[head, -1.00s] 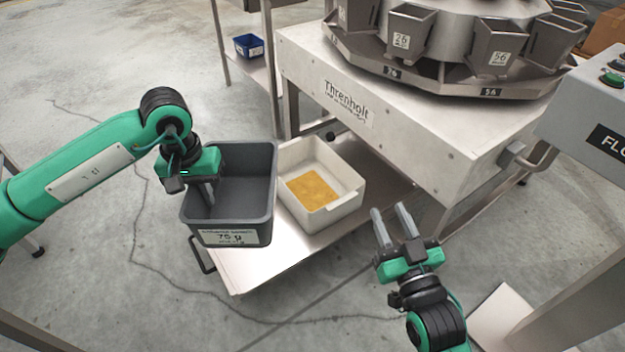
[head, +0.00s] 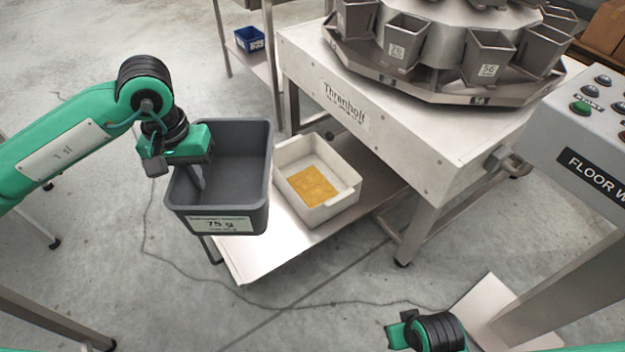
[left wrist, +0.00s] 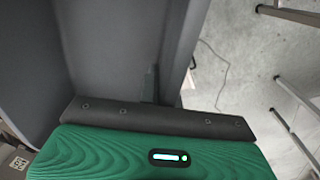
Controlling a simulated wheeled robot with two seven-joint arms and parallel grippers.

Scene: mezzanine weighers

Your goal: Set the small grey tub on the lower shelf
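The small grey tub (head: 238,170), with a "75 g" label on its front, is upright and looks empty. My left gripper (head: 193,176) is shut on its left wall, with one finger showing inside the tub. In the left wrist view the grey tub (left wrist: 110,45) fills the upper left, in front of the gripper's green body. In the head view the tub appears above the left end of the steel lower shelf (head: 262,262) and hides part of it. My right gripper (head: 398,334) is at the bottom edge; its fingers do not show.
A white tub (head: 335,207) with yellow contents stands on the lower shelf, right of the grey tub in the picture. The weigher body (head: 400,130) overhangs the shelf. A control box (head: 590,130) is at the right. A blue tub (head: 248,40) sits on a shelf behind.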

